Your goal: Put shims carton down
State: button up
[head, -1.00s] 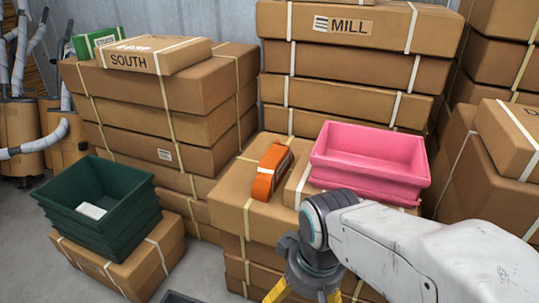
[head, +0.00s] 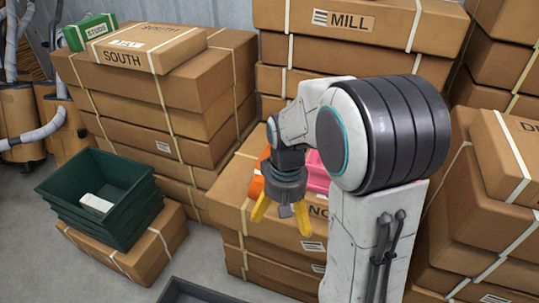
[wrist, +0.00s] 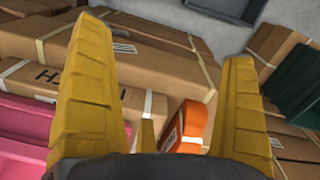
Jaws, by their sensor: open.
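My gripper (head: 281,216) is open, its yellow fingers pointing down in front of the central carton stack. Nothing is between the fingers in the wrist view (wrist: 163,60). A small white carton (head: 97,203) lies in the dark green crate (head: 124,222) at the left; whether it is the shims carton I cannot tell, as no label is readable. The green crate also shows at the right edge of the wrist view (wrist: 296,85). No carton marked shims can be read in either view.
An orange item (wrist: 191,128) and a pink bin (wrist: 25,118) are on the central stack, mostly hidden by my arm in the head view. A green carton (head: 90,31) and a SOUTH carton (head: 150,48) top the left stack.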

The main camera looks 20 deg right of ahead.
jog(key=w+d+m+t+p, duration=0.1)
jog(key=w+d+m+p, duration=0.1)
jog(key=w, duration=0.5)
jog(key=w+d+m+t+p, duration=0.1)
jog(key=w+d+m+p, duration=0.1)
jog(key=w, duration=0.6)
jog(key=w+d+m+t+p, duration=0.1)
jog(key=w+d+p, duration=0.1)
jog(key=w, duration=0.5)
jog(key=shift+w+d+r+m+h+p, duration=0.15)
jog(key=shift+d+m, duration=0.05)
jog(key=shift+d, duration=0.25)
jog(key=shift+w+d+r+m+h+p, duration=0.1)
jog(key=shift+w+d+m+h+p, duration=0.1)
jog(key=shift+d, duration=0.25)
jog(key=shift+w+d+f, duration=0.15)
jog(key=shift+w+f, duration=0.2)
jog(key=shift+w, duration=0.05)
jog(key=shift+d+b+x, duration=0.15)
jog(key=shift+b+x, duration=0.05)
jog(key=shift+x, duration=1.35)
jog(key=shift+d+b+x, duration=0.15)
jog(key=shift+x, duration=1.4)
jog(key=shift+w, duration=0.2)
jog(key=shift+c, duration=0.2)
jog(key=c, duration=1.2)
